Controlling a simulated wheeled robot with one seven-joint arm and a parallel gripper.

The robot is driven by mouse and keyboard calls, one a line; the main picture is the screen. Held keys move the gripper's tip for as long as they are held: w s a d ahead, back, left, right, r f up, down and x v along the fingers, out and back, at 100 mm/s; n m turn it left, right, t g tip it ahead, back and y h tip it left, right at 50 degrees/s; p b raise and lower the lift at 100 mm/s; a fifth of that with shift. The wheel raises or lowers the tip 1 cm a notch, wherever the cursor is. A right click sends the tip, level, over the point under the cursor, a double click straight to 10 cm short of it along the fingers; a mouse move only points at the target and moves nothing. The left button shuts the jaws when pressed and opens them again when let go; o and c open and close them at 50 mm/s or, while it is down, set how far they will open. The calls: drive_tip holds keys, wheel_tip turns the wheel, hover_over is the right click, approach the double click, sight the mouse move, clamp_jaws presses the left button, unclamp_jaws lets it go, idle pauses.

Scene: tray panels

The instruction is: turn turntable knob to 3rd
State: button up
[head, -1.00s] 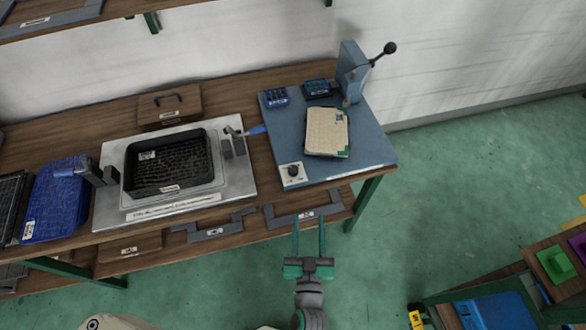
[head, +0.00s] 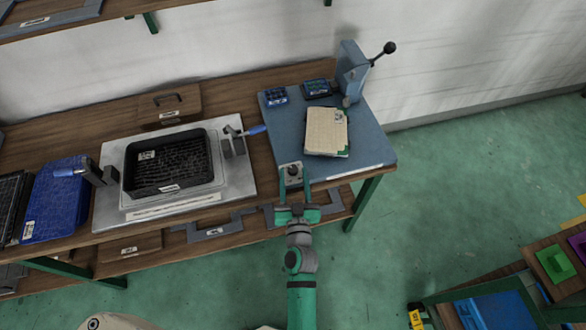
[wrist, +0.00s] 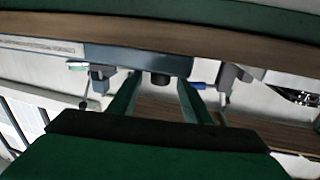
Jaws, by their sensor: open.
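The turntable knob (head: 292,172) is a small dark dial on a white plate at the front left corner of the blue panel (head: 365,160). In the wrist view the knob (wrist: 160,79) shows as a black stub near the blue panel (wrist: 120,58). My gripper (head: 293,178) is open, with one green finger on each side of the knob in the head view. In the wrist view the gripper (wrist: 159,82) also has the knob between its fingers. I cannot tell whether the fingers touch it. The dial's marks are too small to read.
A beige board (head: 326,132) lies on the blue panel, with a lever press (head: 352,75) behind. A black tray (head: 150,178) sits in a metal fixture with clamps to the left. The table's front edge runs beneath my gripper.

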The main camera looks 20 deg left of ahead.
sight(293, 174)
drive_tip(key=shift+x, duration=1.5)
drive_tip(key=shift+c, duration=0.7)
drive_tip(key=c, duration=0.9)
drive_tip(key=shift+d+m+t+h, duration=0.1)
drive_tip(key=shift+m+t+h, duration=0.3)
drive_tip(key=shift+m+h, duration=0.45)
drive_tip(key=shift+m+t+h, duration=0.15)
drive_tip(key=shift+m+h, duration=0.9)
drive_tip(key=shift+h, duration=0.7)
drive_tip(key=shift+m+t+h, duration=0.15)
drive_tip(key=shift+m+h, duration=0.85)
drive_tip(key=shift+h, duration=0.7)
drive_tip(key=shift+m+h, duration=0.7)
drive_tip(key=shift+h, duration=0.5)
drive_tip(key=shift+m+g+h, duration=1)
drive_tip(key=shift+m+h, duration=0.4)
drive_tip(key=shift+h, duration=0.7)
drive_tip(key=shift+m+g+h, duration=0.3)
drive_tip(key=shift+m+h, duration=0.1)
drive_tip(key=shift+h, duration=0.1)
